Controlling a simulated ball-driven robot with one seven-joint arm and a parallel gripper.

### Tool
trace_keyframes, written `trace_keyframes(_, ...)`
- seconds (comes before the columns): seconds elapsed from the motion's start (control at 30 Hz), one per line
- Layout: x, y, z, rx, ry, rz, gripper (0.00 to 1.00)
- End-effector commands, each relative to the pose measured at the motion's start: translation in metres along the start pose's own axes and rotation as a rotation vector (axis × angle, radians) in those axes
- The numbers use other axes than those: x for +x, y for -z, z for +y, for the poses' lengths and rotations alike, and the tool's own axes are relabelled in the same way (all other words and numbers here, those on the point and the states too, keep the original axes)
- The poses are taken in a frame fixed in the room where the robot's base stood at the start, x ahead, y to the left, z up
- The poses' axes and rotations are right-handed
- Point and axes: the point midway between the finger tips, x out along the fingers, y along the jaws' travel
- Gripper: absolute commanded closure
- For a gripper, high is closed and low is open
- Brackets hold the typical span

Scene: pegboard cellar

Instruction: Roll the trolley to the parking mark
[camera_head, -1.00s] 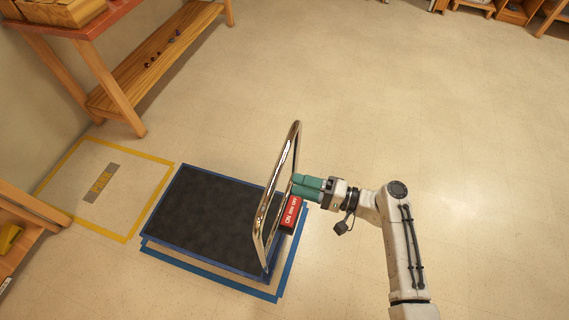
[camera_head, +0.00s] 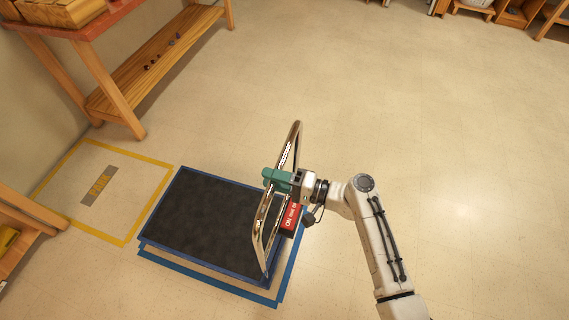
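The trolley (camera_head: 205,222) is a flat dark platform with a blue edge and an upright chrome push handle (camera_head: 297,135) at its right end. A red sign (camera_head: 291,216) hangs low by the handle. The trolley stands over a blue floor outline. Whether the fingers are closed on the bar cannot be made out.
A wooden bench (camera_head: 110,95) with a lower shelf stands behind the parking mark. Another wooden shelf unit (camera_head: 25,215) juts in at the left edge, close to the yellow square. Open floor lies to the right and back. Furniture lines the far right.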

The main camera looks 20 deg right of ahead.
Motion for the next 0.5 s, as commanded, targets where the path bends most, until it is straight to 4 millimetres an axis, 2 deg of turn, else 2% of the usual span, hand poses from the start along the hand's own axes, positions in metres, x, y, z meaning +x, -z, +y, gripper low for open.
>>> trace_keyframes(0.07, -0.0002, 0.0, 0.0001, 0.0, 0.0, 0.0, 0.7)
trace_keyframes(0.37, -0.0004, -0.0001, 0.001, 0.001, -0.001, 0.001, 0.98)
trace_keyframes(0.5, -0.0006, -0.0002, 0.0014, 0.001, -0.002, 0.001, 1.0)
